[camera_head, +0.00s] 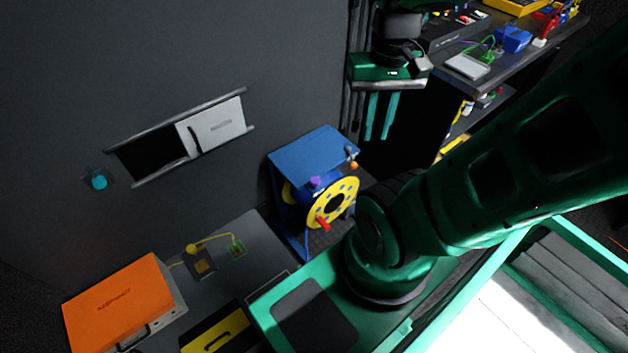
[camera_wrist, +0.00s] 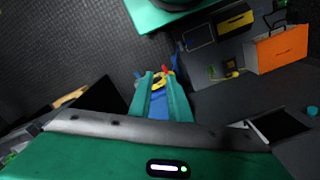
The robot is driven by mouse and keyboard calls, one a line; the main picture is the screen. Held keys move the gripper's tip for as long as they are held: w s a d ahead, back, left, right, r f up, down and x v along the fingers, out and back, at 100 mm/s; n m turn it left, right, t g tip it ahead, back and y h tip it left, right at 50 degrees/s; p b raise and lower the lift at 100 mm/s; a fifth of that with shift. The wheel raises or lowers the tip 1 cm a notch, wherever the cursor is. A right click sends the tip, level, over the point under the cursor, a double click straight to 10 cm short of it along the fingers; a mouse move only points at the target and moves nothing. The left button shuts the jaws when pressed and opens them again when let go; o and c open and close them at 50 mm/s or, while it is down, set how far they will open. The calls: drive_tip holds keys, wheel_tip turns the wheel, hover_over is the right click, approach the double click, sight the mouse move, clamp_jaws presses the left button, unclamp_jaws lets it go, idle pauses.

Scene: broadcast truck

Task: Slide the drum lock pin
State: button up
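The cable drum (camera_head: 348,191) has a yellow flange with round holes and sits in a blue box-like frame (camera_head: 312,148). A red handle (camera_head: 322,223) and a purple knob (camera_head: 314,182) show on its face. A small grey piece with an orange end (camera_head: 353,160) stands at the frame's right top edge; I cannot tell for certain which part is the lock pin. My gripper (camera_head: 378,138) hangs above and right of the frame, fingers apart and empty. In the wrist view the drum (camera_wrist: 160,83) and blue frame (camera_wrist: 158,106) show between and beyond the fingers.
A sliding hatch panel (camera_head: 215,127) and a teal knob (camera_head: 99,182) are on the wall. An orange case (camera_head: 124,304) and a yellow-topped item (camera_head: 218,331) are at lower left. A cluttered shelf (camera_head: 500,65) stands at upper right.

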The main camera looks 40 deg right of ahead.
drive_tip(key=shift+s+r, duration=0.25)
drive_tip(key=shift+s, duration=0.3)
clamp_jaws()
drive_tip(key=w+d+f+m+g, duration=0.2)
drive_tip(key=w+d+f+m, duration=0.3)
drive_tip(key=w+d+f, duration=0.6)
drive_tip(key=m+t+y, duration=0.3)
drive_tip(key=m+y, duration=0.3)
drive_tip(key=m, duration=0.2)
approach(315, 183)
drive_tip(key=shift+w+d+f, duration=0.1)
drive_tip(key=shift+d+f, duration=0.1)
drive_tip(key=shift+d, duration=1.05)
drive_tip(key=shift+w+d+f, duration=0.15)
drive_tip(key=shift+d+f, duration=0.05)
drive_tip(key=shift+d, duration=1.05)
drive_tip(key=x, duration=1)
drive_tip(key=shift+a, duration=0.15)
